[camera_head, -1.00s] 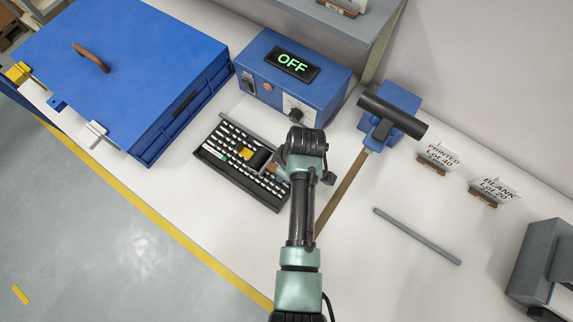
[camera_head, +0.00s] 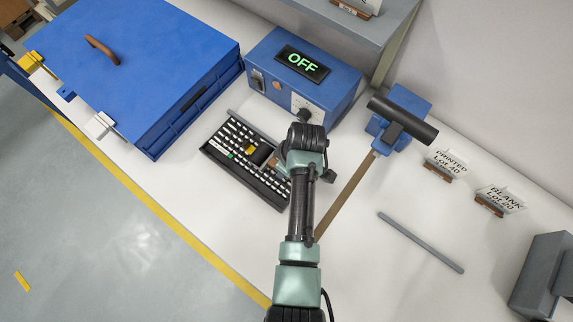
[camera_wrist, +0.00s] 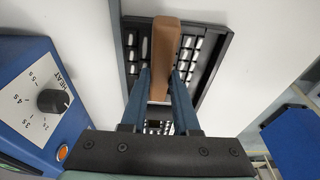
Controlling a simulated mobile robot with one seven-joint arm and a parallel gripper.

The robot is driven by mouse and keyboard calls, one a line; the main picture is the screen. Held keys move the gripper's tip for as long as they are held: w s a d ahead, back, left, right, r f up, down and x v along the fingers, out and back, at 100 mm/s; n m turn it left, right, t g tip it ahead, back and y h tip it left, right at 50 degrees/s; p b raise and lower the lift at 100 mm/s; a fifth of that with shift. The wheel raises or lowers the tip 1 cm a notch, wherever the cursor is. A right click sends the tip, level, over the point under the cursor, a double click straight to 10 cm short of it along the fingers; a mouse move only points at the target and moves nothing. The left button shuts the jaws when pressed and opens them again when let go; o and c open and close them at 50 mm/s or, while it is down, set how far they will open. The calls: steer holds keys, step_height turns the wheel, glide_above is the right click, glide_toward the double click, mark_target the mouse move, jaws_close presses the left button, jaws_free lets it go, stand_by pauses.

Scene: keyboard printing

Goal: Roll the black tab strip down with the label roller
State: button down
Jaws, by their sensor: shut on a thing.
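The black keyboard (camera_head: 230,168) with white keys lies on the white table, and its right part is hidden by my arm. A yellow piece (camera_head: 251,149) and a dark patch beside it show among the keys. I cannot tell whether the dark patch is the tab strip or the roller's head. My gripper (camera_wrist: 160,86) is shut on a brown wooden handle, apparently the label roller (camera_wrist: 165,50), over the keyboard in the wrist view. The roller's working end is not clear, so I cannot tell whether it touches the keys.
A blue heater box (camera_head: 330,97) reading OFF stands behind the keyboard, its knob close to my wrist. A large blue case (camera_head: 140,60) is at left. A black cylinder (camera_head: 403,118) on a blue stand, a grey rod (camera_head: 420,242) and two lot signs (camera_head: 447,163) are at right.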

steer(key=shift+a+f, duration=0.15)
steer(key=shift+a, duration=0.1)
steer(key=shift+w+a, duration=0.25)
steer(key=shift+a, duration=0.05)
steer(key=shift+w+a, duration=0.1)
stand_by(0.5)
steer(key=shift+s+d+p, duration=0.35)
steer(key=shift+s+d, duration=0.15)
steer(key=shift+d, duration=0.25)
steer(key=shift+s+d, duration=0.2)
steer(key=shift+d, duration=0.1)
steer(key=shift+s+d+p, duration=0.25)
steer(key=shift+d+p, duration=0.05)
steer(key=shift+p, duration=0.1)
steer(key=shift+d, duration=0.15)
steer(key=shift+w+a, duration=0.1)
steer(key=shift+a, duration=0.15)
stand_by(0.6)
